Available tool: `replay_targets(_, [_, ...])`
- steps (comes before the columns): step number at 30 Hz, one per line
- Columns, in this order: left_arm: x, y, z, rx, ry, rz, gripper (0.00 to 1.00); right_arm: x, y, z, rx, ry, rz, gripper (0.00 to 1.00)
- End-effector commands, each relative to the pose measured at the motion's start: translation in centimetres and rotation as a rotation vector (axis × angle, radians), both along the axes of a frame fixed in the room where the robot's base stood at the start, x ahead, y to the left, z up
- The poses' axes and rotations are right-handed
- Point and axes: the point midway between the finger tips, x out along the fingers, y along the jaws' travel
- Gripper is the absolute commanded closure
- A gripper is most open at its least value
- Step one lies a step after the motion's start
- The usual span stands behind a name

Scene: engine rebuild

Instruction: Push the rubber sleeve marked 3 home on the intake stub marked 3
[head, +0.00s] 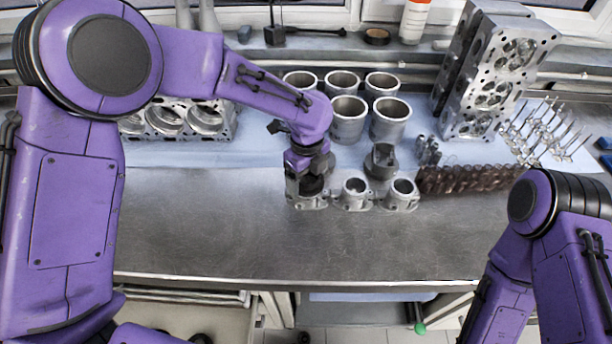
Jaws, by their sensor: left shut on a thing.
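My left gripper (308,172) points down over the leftmost of three metal intake stubs (308,202) on the bench. It is shut on a dark rubber sleeve (313,185), which shows only partly between and below the jaws. The sleeve is at the top of that stub; I cannot tell how far down over it the sleeve sits. The middle stub (354,194) and the right stub (401,195) stand beside it, with open tops and no sleeve on them. No number marks are legible. My right arm is at the lower right; its gripper is out of the picture.
Several metal cylinder liners (348,120) stand behind the stubs, with a grey piston (381,161) in front of them. A row of brown parts (470,180) lies to the right. A cylinder head (490,80) stands upright behind. The bench front (230,235) is clear.

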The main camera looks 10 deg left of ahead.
Motion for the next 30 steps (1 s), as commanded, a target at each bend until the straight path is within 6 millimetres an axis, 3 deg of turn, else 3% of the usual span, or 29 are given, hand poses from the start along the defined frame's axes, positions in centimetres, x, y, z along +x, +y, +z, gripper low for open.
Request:
replay_targets(22, [-0.04, 0.01, -0.91, 0.001, 0.001, 0.000, 0.47, 0.00, 0.00, -0.28, 0.000, 0.000, 0.000, 0.57])
replay_targets(23, [-0.03, 0.01, -0.90, 0.001, 0.001, 0.000, 0.08, 0.00, 0.00, -0.28, 0.000, 0.000, 0.000, 0.57])
replay_targets(24, [-0.03, 0.01, -0.89, 0.001, 0.001, 0.000, 0.00, 0.00, 0.00, -0.28, 0.000, 0.000, 0.000, 0.57])
replay_targets(30, [-0.02, 0.01, -0.87, 0.000, 0.000, 0.000, 0.00, 0.00, 0.00, -0.27, 0.000, 0.000, 0.000, 0.57])
